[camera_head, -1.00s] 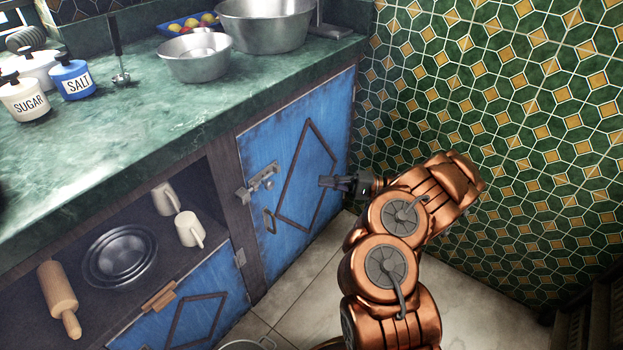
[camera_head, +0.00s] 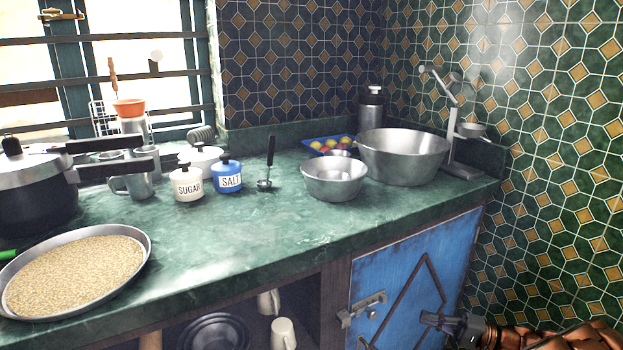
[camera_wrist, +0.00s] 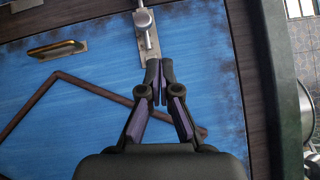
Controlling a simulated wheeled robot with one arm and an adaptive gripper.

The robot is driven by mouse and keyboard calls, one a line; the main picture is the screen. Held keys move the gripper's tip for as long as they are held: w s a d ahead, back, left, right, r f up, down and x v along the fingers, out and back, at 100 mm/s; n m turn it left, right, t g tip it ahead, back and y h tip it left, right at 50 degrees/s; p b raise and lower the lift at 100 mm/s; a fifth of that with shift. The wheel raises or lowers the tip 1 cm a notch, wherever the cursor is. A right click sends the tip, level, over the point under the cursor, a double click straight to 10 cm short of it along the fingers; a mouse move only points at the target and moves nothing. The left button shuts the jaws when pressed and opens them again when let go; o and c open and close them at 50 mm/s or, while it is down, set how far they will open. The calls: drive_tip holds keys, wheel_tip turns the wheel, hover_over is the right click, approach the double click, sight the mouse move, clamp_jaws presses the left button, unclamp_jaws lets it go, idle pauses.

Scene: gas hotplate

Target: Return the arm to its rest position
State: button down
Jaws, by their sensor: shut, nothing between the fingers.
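My gripper (camera_head: 428,318) is at the lower right of the head view, in front of the blue cabinet door (camera_head: 425,260). Its copper arm runs off the bottom right corner. In the wrist view my gripper (camera_wrist: 160,68) is shut and empty, with its fingertips together. The fingertips appear just below the metal door latch (camera_wrist: 147,38) in that picture; I cannot tell whether they touch it. The blue door (camera_wrist: 70,110) looks closed and fills most of the wrist view, with a brass-coloured handle (camera_wrist: 57,49) at its upper left.
The green counter (camera_head: 250,245) above holds a pan of grain (camera_head: 75,275), sugar jar (camera_head: 187,185), salt jar (camera_head: 227,178), small bowl (camera_head: 334,180), large bowl (camera_head: 403,157) and scale (camera_head: 455,140). The tiled wall (camera_head: 555,200) bounds the right.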

drive_tip(key=a+r+n+g+p, duration=0.2)
drive_tip(key=a+r+g+p, duration=0.15)
drive_tip(key=a+r, duration=0.55)
drive_tip(key=s+a+r+n+g+h+p, duration=0.25)
drive_tip(key=s+a+r+g+p, duration=0.2)
drive_tip(key=s+a+r, duration=0.45)
drive_tip(key=s+a+r+n+g+h+p, duration=0.25)
drive_tip(key=s+a+r+g+p, duration=0.35)
drive_tip(key=r, duration=0.5)
drive_tip(key=s+r+n+t+h+p, duration=0.1)
drive_tip(key=s+r+h+p, duration=0.2)
drive_tip(key=s, duration=0.3)
drive_tip(key=s+r+t+h+p, duration=0.1)
drive_tip(key=s+r+h+p, duration=0.25)
drive_tip(key=s, duration=0.25)
drive_tip(key=s+d+r+m+t+h+p, duration=0.2)
drive_tip(key=s+d+r+h+p, duration=0.3)
drive_tip(key=s+d+p, duration=0.3)
drive_tip(key=shift+s+d+t+h+p, duration=0.35)
drive_tip(key=shift+s+d+h, duration=0.2)
drive_tip(key=shift+s+d, duration=0.3)
drive_tip(key=shift+w+d, duration=0.1)
